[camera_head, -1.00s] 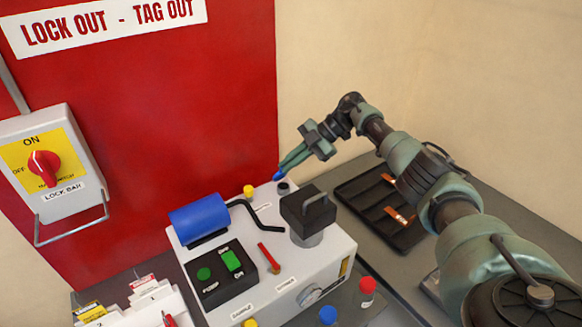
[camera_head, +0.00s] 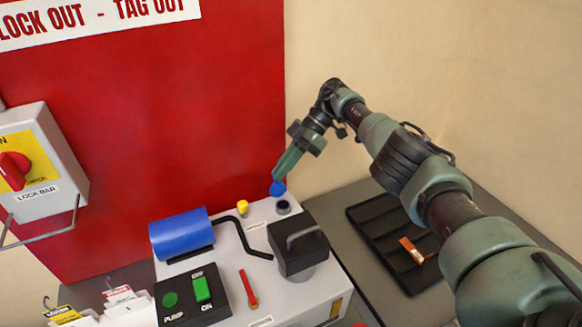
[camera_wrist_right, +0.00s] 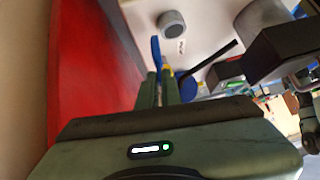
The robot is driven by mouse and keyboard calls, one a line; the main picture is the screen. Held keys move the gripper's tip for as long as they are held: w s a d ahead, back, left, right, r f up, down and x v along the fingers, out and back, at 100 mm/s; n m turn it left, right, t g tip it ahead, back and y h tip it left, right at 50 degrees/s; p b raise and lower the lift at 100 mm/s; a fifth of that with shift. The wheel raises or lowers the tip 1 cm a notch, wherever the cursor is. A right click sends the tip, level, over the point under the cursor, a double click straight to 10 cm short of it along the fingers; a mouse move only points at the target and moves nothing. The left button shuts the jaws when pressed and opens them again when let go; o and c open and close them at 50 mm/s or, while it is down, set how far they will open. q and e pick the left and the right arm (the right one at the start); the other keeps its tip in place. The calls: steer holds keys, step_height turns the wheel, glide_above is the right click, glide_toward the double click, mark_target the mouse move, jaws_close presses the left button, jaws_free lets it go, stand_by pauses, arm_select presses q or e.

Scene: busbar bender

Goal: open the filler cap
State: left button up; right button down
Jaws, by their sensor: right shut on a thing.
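The blue filler cap (camera_head: 278,189) is at the tips of my right gripper (camera_head: 281,180), which is shut on it. The cap is off the dark round filler neck (camera_head: 283,207) on the machine's top and sits just above and behind it in the head view. In the right wrist view the cap (camera_wrist_right: 155,50) shows as a thin blue edge beyond the fingers (camera_wrist_right: 158,90). The neck (camera_wrist_right: 172,22) shows there as a grey ring, apart from the cap. My left gripper is in neither view.
A yellow cap (camera_head: 243,207), a blue cylinder (camera_head: 181,236), a bent black rod and a black block with a handle (camera_head: 297,250) stand on the machine. A red lever (camera_head: 249,289) and pump switch box (camera_head: 192,297) are nearer. A black tray (camera_head: 365,220) lies right.

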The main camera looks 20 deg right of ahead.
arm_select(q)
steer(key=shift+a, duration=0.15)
arm_select(e)
steer(key=shift+s+f, duration=0.1)
steer(key=shift+f, duration=0.15)
steer(key=c, duration=1.9)
jaws_free()
steer(key=shift+a+r, duration=0.1)
